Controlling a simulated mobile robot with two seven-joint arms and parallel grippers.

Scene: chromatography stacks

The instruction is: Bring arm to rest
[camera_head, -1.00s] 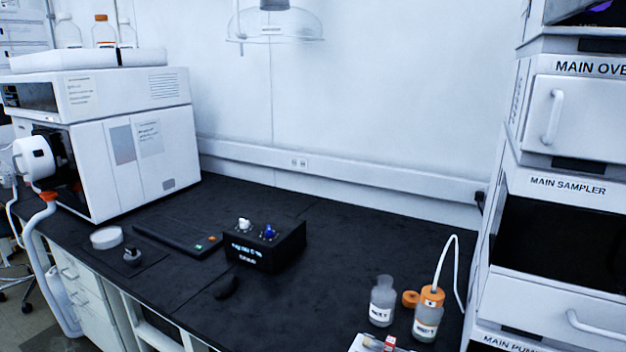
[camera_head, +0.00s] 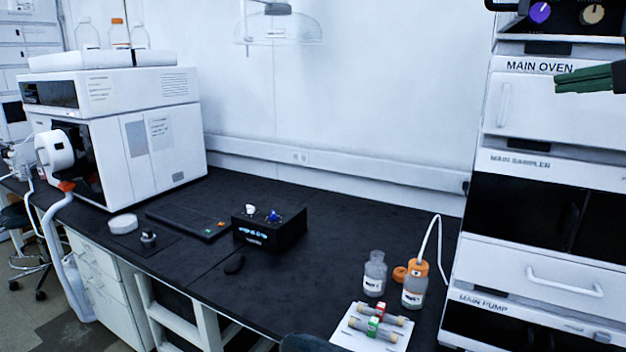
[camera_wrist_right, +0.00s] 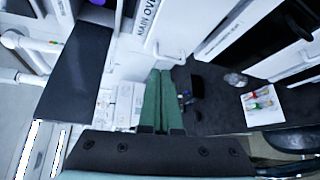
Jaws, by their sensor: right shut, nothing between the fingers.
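My right gripper (camera_head: 560,83) comes in from the right edge of the head view, in front of the oven door of the main stack (camera_head: 520,120). Its two green fingers lie together, pointing left, with nothing between them. In the right wrist view the gripper (camera_wrist_right: 159,74) shows its green fingers side by side and empty. Most of the right arm is outside the head view. My left gripper is not in view.
A white tray (camera_head: 347,338) with vials stands at the front of the black bench (camera_head: 310,285), near two bottles (camera_head: 375,275) (camera_head: 413,290). A black control box (camera_head: 268,232) and a large white instrument (camera_head: 150,140) stand farther left.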

